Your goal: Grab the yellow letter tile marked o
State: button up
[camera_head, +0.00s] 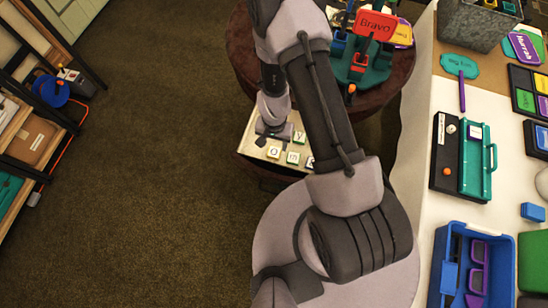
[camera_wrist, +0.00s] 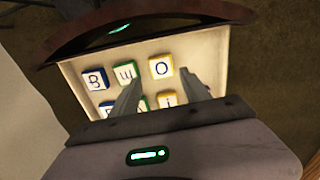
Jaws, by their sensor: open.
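The yellow-edged tile marked o (camera_head: 273,152) lies face up in a cream drawer (camera_wrist: 212,50). In the wrist view the o tile (camera_wrist: 161,67) shows in full, just beyond and between my fingertips. My gripper (camera_wrist: 161,82) is open and empty above the drawer, with one finger to each side of the tile's line. In the head view my gripper (camera_head: 272,130) is over the drawer, close to the o tile. I cannot tell the exact height of the fingertips above the tile.
A green-edged m tile (camera_wrist: 124,73) and a blue-edged B tile (camera_wrist: 96,78) lie beside the o. Another yellow-edged tile (camera_wrist: 167,101) is partly hidden. The drawer has a curved dark front (camera_wrist: 158,14). A round table (camera_head: 238,50) and a white counter (camera_head: 415,125) stand nearby.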

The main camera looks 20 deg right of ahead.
aim_at(274, 152)
jog(key=f+b, duration=0.1)
jog(key=f, duration=0.1)
jog(key=f+b, duration=0.2)
jog(key=f, duration=0.1)
jog(key=f+b, duration=0.2)
jog(key=shift+w+f, duration=0.25)
jog(key=shift+f, duration=0.15)
jog(key=shift+r, duration=0.25)
jog(key=c, duration=1.1)
